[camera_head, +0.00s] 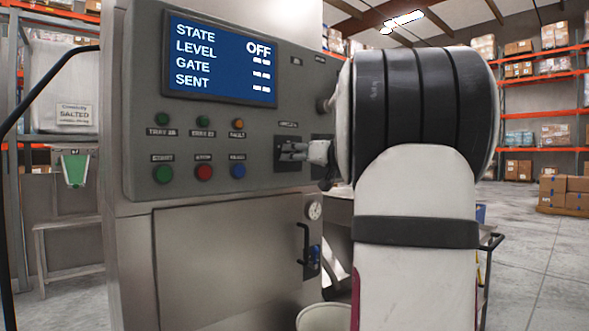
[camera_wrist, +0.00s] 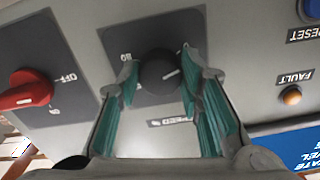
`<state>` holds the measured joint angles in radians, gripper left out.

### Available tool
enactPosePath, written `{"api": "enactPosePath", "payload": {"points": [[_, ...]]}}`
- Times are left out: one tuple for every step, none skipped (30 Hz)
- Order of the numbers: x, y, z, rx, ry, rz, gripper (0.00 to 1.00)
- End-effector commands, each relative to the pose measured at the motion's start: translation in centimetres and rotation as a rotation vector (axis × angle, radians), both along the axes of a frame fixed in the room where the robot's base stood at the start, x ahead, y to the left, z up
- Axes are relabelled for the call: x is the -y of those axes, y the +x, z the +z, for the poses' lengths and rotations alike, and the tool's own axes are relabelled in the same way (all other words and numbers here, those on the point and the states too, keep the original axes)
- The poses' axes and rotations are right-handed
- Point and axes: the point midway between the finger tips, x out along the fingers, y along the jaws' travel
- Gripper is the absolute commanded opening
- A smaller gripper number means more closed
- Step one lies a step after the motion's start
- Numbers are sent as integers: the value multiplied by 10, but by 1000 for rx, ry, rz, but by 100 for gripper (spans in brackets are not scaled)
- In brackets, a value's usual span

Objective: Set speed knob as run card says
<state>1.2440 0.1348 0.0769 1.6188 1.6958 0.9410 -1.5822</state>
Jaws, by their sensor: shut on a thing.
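The black speed knob (camera_wrist: 158,73) sits on a dark plate in the wrist view, its pale pointer line aimed up and right in that picture. A label beside it looks like SPEED, upside down; a scale mark shows at the plate's edge. My gripper (camera_wrist: 160,78) has its teal-lined fingers on both sides of the knob, shut on it. In the head view my gripper (camera_head: 305,152) meets the panel at the dark plate, and the knob is mostly hidden. The screen (camera_head: 222,60) reads STATE OFF, with dashes for LEVEL, GATE and SENT. I cannot identify a run card.
A red rotary switch (camera_wrist: 28,92) with an OFF mark is beside the knob plate. Green, red and blue buttons (camera_head: 204,172) and small lamps line the panel. A SALTED sign (camera_head: 75,115) hangs at left. A door handle (camera_head: 303,244) sticks out below.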

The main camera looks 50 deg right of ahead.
Motion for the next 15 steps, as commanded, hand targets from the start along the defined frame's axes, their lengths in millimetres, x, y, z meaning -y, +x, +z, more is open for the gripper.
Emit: {"api": "enactPosePath", "payload": {"points": [[-1,2,-5,6,24,3,6],[-1,2,-4,10,44,3,6],[-1,2,-4,17,71,4,6],[-1,2,-4,21,91,4,6],[-1,2,-4,26,112,3,6],[-2,2,-4,32,142,5,6],[-2,2,-4,38,168,5,6],[-1,2,-3,46,194,3,6],[-2,2,-3,53,230,5,6],[-2,2,-3,60,258,5,6],[-1,1,-2,67,286,4,6],[-1,1,-2,76,323,4,6],[-2,2,-2,82,352,4,6],[-2,2,-2,88,380,3,6],[-1,1,-2,97,417,3,6]]}}
